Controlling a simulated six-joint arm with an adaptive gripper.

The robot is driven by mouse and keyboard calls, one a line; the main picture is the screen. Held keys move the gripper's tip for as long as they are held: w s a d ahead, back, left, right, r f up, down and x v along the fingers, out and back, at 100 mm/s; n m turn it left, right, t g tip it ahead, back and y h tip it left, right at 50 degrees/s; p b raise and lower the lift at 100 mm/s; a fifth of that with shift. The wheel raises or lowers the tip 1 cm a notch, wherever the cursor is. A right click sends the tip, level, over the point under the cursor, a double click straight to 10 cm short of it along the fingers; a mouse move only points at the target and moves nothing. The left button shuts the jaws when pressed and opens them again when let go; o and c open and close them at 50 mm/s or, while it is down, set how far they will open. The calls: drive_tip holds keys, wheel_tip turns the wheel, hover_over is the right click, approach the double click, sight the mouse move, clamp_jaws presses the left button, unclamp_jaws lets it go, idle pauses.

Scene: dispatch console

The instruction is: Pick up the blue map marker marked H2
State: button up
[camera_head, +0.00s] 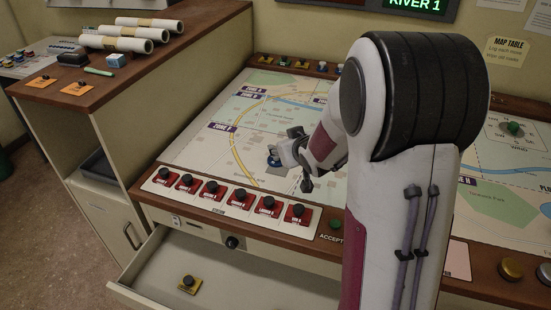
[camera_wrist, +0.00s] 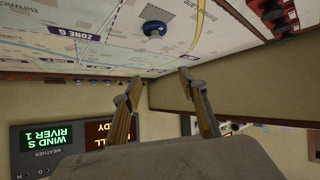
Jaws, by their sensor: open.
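A round blue marker (camera_wrist: 154,28) stands on the map in the wrist view, beyond my fingertips and apart from them. Its label cannot be read. In the head view a bit of blue (camera_head: 273,158) shows just left of my gripper (camera_head: 296,159), partly hidden by it. In the wrist view my gripper (camera_wrist: 161,79) is open, with nothing between its two fingers. The map table (camera_head: 195,150) lies beneath.
Red-based black markers (camera_head: 213,192) line the table's front edge. Below, an open drawer (camera_head: 235,277) holds a yellow-based marker (camera_head: 189,284). A wooden shelf (camera_head: 110,85) with rolled maps (camera_head: 150,24) stands left. More markers (camera_head: 284,61) line the back edge.

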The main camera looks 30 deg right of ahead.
drive_tip(key=t+y, duration=0.2)
approach(276, 157)
drive_tip(key=w, duration=0.3)
drive_tip(key=shift+w+d+f, duration=0.3)
drive_tip(key=shift+d, duration=0.05)
drive_tip(key=shift+x, duration=1.25)
drive_tip(key=shift+f, duration=0.1)
drive_tip(key=shift+x, duration=2.6)
drive_tip(key=shift+c, duration=0.4)
clamp_jaws()
